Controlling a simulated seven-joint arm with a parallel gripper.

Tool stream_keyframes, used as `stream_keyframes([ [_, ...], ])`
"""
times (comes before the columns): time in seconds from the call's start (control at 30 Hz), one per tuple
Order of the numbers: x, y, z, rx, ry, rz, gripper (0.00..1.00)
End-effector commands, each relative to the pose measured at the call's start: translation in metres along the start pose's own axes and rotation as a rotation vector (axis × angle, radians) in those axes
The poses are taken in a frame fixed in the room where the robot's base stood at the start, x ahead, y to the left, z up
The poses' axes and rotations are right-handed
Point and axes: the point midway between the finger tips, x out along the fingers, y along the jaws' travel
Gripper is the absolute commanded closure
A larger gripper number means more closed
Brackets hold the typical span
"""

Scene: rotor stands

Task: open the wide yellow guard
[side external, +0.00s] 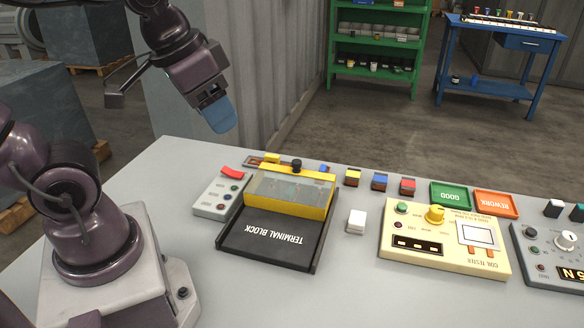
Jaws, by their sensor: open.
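The wide yellow guard (319,209) has a yellow frame around a clear window and a black knob (297,165) on top. It stands across the back part of the black terminal block unit (266,246). The black sloping front, lettered TERMINAL BLOCK, is bare. Parts inside the guard show only dimly through the window. My gripper (218,114) is open and empty, with blue fingers pointing down. It is in the air to the upper left of the guard, well apart from it.
A grey control box (220,197) with a red switch sits left of the unit. A white block (356,221) and a cream coil tester (445,262) are to its right. Small coloured blocks (379,182) and green and orange trays (452,196) line the back.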

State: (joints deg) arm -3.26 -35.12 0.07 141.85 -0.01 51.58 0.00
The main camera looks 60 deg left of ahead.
Motion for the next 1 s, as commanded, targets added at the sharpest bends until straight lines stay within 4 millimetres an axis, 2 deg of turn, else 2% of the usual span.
stream_keyframes([
  [0.27,0.052,-0.040,-0.060,-0.100,-0.213,-0.030,0.48],
  [0.37,0.077,-0.059,-0.082,-0.114,-0.273,-0.032,0.48],
  [0.5,0.120,-0.089,-0.109,-0.120,-0.349,-0.026,0.48],
  [0.7,0.184,-0.134,-0.137,-0.091,-0.418,-0.007,0.48],
  [0.8,0.205,-0.149,-0.151,-0.052,-0.420,0.001,0.48],
  [0.87,0.207,-0.153,-0.163,-0.018,-0.403,0.003,0.48],
  [0.93,0.200,-0.155,-0.176,0.019,-0.374,0.000,0.48],
  [1.0,0.200,-0.155,-0.175,0.049,-0.378,0.008,0.48],
])
